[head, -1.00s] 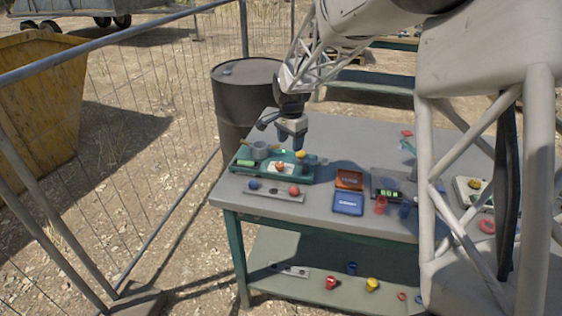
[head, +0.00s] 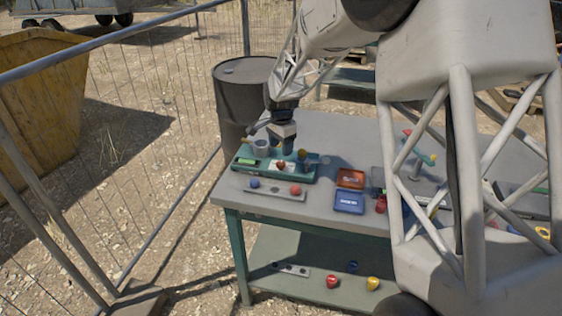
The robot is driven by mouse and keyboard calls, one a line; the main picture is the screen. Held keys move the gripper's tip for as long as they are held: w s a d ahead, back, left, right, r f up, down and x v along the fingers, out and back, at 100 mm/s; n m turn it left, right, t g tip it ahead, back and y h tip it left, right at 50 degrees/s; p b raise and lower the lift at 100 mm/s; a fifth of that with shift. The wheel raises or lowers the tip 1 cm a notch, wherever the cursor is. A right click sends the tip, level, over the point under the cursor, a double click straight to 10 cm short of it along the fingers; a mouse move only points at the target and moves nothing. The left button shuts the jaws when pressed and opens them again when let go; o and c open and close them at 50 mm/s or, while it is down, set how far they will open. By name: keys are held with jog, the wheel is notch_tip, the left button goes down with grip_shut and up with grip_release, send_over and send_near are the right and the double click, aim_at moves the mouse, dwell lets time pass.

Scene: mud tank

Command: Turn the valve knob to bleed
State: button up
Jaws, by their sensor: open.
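A green panel unit (head: 305,177) lies on the table's left part. It carries a small orange-red knob (head: 281,165) on a pale plate, which looks like the valve knob; its marks are too small to read. A yellow-brown round piece (head: 302,154) stands at the panel's back right. My gripper (head: 287,151) points down over the panel, just behind and above the orange-red knob. It is open, and nothing shows between its fingers. I cannot tell whether it touches anything.
A grey cup-like part (head: 261,148) and a green display (head: 246,161) are on the panel's left. A grey strip (head: 272,194) with blue and red balls lies in front. Orange (head: 350,178) and blue (head: 348,202) trays lie right. A dark barrel (head: 240,100) stands behind.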

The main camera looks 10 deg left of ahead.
aim_at(281, 163)
jog(key=shift+f, duration=3.3)
jog(key=shift+c, duration=0.2)
jog(key=c, duration=0.9)
jog(key=shift+n, duration=0.4)
jog(key=n, duration=0.9)
